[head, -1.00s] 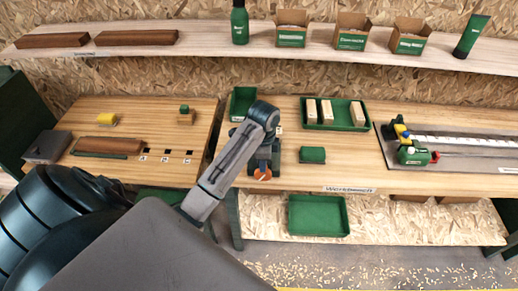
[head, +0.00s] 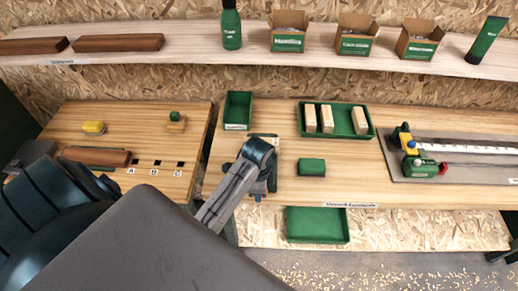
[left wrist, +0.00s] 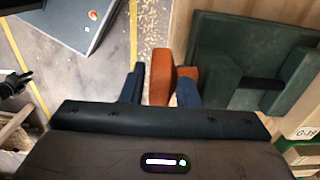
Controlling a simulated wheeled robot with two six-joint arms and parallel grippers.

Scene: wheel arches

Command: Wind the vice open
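The vice (left wrist: 225,65) is a dark green block with a dark slot in the left wrist view. An orange handle (left wrist: 161,80) stands out from its left side. My left gripper (left wrist: 160,90) has its two dark fingers on either side of the handle, with narrow gaps beside it. In the head view my left gripper (head: 262,180) is at the front edge of the workbench and hides the vice and handle. My right gripper is in neither view.
On the workbench (head: 340,192) are a small green bin (head: 238,123), a green tray (head: 345,108) holding wooden blocks, a green block (head: 312,167) and a rail tool (head: 418,168) at right. Another green tray (head: 317,240) is below. A shelf (head: 190,50) runs behind.

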